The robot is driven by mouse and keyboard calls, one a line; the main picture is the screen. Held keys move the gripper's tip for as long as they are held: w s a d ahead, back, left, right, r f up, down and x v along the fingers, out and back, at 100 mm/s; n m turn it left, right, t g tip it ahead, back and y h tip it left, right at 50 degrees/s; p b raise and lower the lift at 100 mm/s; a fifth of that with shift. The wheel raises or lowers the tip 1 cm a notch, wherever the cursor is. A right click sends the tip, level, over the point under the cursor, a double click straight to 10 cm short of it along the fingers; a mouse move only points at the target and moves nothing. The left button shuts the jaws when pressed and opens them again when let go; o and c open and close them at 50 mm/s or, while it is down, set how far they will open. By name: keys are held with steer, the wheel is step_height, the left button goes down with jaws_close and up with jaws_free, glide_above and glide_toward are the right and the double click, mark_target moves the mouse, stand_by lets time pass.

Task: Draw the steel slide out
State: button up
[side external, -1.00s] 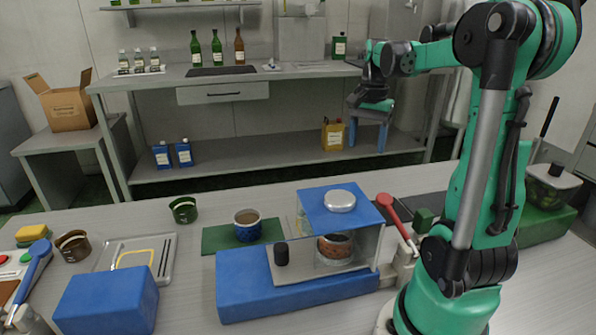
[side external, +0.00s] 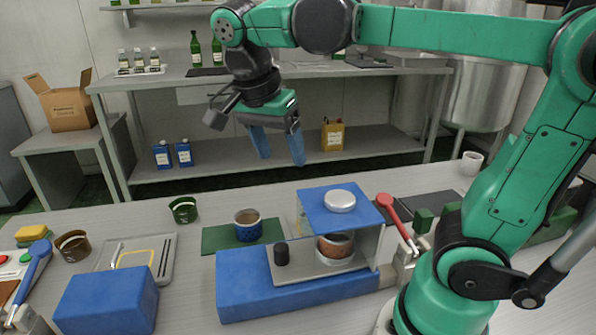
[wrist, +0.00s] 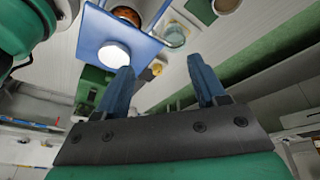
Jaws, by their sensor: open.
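The steel slide (side external: 313,268) is a flat grey plate on a blue base (side external: 247,299), partly beneath a blue top plate (side external: 320,208) that bears a round silver knob (side external: 340,200). A black knob (side external: 281,254) stands at the slide's left end. A brown cup (side external: 335,246) stands on the slide under the top plate. My gripper (side external: 281,160) is open and empty, its blue fingers pointing down, well above and behind the base. In the wrist view, the open fingers (wrist: 160,66) show with the blue top plate (wrist: 92,28) at upper left.
A red-handled lever (side external: 394,215) stands right of the base. A blue mug (side external: 248,226) rests on a green mat (side external: 217,239) behind it. A blue block (side external: 108,298), a grey tray (side external: 164,272) and several small cups occupy the left side. The air around my gripper looks clear.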

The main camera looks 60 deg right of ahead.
steer(key=s+a+h, duration=0.1)
steer(key=a, duration=0.4)
glide_above(281, 247)
steer(key=a, duration=0.2)
steer(key=shift+t, duration=0.4)
step_height(281, 247, down, 11)
steer(key=shift+w+r, duration=0.1)
steer(key=shift+r, duration=0.1)
steer(key=shift+x, duration=3)
jaws_close()
